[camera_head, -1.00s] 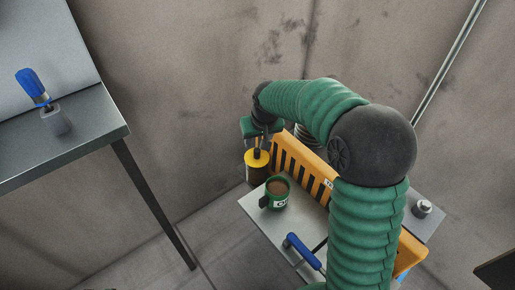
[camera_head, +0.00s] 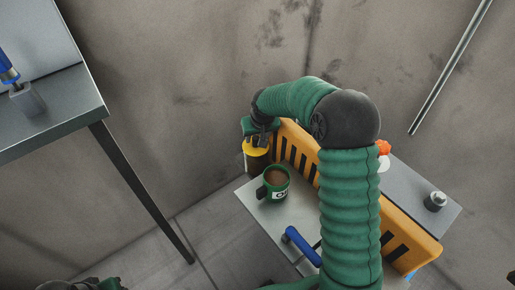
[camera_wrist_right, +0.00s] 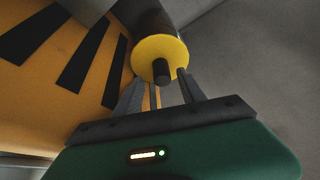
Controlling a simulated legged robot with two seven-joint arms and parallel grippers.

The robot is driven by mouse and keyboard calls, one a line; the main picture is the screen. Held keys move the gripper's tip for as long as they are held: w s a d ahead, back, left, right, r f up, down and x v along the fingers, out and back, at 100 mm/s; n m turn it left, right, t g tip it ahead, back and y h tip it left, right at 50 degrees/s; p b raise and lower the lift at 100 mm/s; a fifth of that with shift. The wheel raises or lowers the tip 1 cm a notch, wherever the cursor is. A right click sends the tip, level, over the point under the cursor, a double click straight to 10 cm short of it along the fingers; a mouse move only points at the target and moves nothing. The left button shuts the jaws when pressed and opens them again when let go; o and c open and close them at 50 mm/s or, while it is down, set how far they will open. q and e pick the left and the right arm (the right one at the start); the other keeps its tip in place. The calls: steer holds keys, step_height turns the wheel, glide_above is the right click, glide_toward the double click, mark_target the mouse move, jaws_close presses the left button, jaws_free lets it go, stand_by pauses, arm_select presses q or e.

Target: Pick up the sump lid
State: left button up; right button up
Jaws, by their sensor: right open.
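The sump lid (camera_head: 257,149) is yellow and sits on a dark cylindrical sump at the far left end of the workbench, beside the orange barrier. In the right wrist view the yellow lid (camera_wrist_right: 150,48) has a dark knob (camera_wrist_right: 162,72) that points toward my gripper. My right gripper (camera_head: 262,139) is open at the lid, and partly hides it in the head view. In the wrist view its fingers (camera_wrist_right: 160,88) stand on either side of the knob, with visible gaps. A green and dark part of my left arm (camera_head: 108,284) shows at the bottom left edge; its fingers cannot be made out.
A green mug (camera_head: 272,184) with brown contents stands close to the sump. The striped orange barrier (camera_head: 400,238) runs along the bench. A blue-handled tool (camera_head: 302,246) lies nearer. A small metal item (camera_head: 435,202) stands at right. Another table (camera_head: 60,118) is at left.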

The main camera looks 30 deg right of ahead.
steer(key=shift+w+a+f, duration=0.1)
steer(key=shift+a+f, duration=0.1)
steer(key=shift+f, duration=0.3)
steer(key=shift+w+a+f, duration=0.1)
steer(key=shift+a+f, duration=0.1)
steer(key=shift+f, duration=0.25)
steer(key=shift+w+a+f, duration=0.1)
steer(key=shift+w+a, duration=0.05)
steer(key=shift+w, duration=0.05)
steer(key=shift+d, duration=0.4)
steer(key=shift+c, duration=0.6)
steer(key=shift+s+d, duration=0.15)
steer(key=shift+d, duration=0.1)
steer(key=shift+c, duration=2.4)
steer(key=shift+a, duration=0.25)
jaws_close()
arm_select(q)
steer(key=shift+w+a+f, duration=0.15)
steer(key=shift+a+f, duration=0.25)
steer(key=shift+f, duration=0.2)
steer(key=shift+d, duration=0.15)
arm_select(e)
steer(key=shift+d, duration=0.15)
